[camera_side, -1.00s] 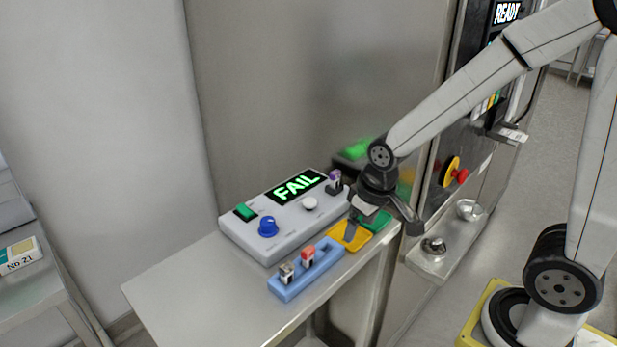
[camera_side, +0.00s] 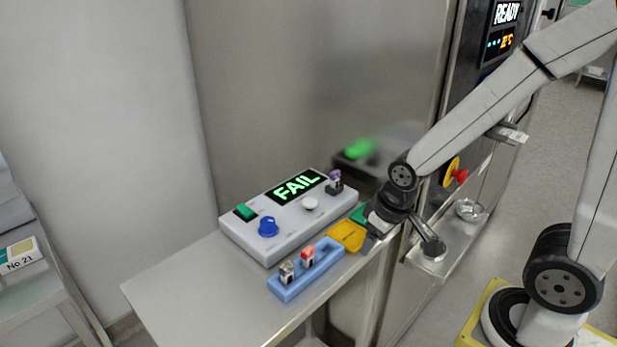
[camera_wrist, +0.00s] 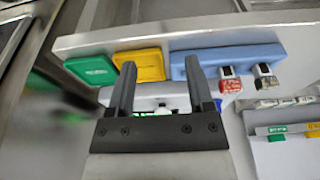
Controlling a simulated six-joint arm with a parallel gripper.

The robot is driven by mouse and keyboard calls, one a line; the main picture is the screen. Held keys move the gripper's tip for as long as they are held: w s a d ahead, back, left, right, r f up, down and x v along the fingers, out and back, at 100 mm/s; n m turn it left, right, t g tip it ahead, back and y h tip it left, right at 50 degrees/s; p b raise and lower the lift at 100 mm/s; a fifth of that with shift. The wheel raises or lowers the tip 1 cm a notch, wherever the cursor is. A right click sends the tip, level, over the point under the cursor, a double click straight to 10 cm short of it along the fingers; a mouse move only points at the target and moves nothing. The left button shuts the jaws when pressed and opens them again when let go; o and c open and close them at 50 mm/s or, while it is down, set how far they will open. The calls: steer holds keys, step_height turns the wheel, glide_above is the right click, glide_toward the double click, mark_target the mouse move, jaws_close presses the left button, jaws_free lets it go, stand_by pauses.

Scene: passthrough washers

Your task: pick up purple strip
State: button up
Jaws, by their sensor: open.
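The purple strip (camera_side: 335,181) stands upright in a dark holder at the right end of the grey tester box (camera_side: 285,244), beside its lit FAIL display (camera_side: 297,187). I cannot make out the strip in the wrist view. My gripper (camera_side: 374,240) is near the table's right edge, right of the yellow tray (camera_side: 347,236) and apart from the strip. In the wrist view my gripper (camera_wrist: 161,68) has its two fingers apart with nothing held between them. They overlap the yellow tray (camera_wrist: 140,65) and the blue rack (camera_wrist: 240,54) in that view.
The blue rack (camera_side: 292,288) holds a red strip (camera_side: 308,256) and a grey-white strip (camera_side: 287,273). The green tray (camera_side: 358,215) is partly hidden behind my gripper. A metal wall stands behind the tester. A machine ledge (camera_side: 420,258) with metal bowls is to the right.

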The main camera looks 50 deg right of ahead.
stand_by(0.3)
step_height(320, 180, up, 8)
steer(key=m+g+h, duration=0.1)
steer(key=m+g, duration=0.1)
steer(key=m, duration=1.5)
glide_above(335, 172)
steer(key=a, duration=0.2)
steer(key=shift+s+d, duration=0.15)
steer(key=shift+s, duration=0.25)
steer(key=shift+w+d+r+m+g, duration=0.3)
steer(key=shift+w+d+m, duration=0.15)
steer(key=shift+m, duration=0.05)
steer(key=shift+d+f, duration=0.15)
steer(key=shift+f, duration=1.2)
steer(key=shift+f, duration=0.1)
steer(key=shift+d+f, duration=0.15)
steer(key=shift+f, duration=1.1)
steer(key=shift+d+f, duration=0.15)
steer(key=shift+f, duration=1.05)
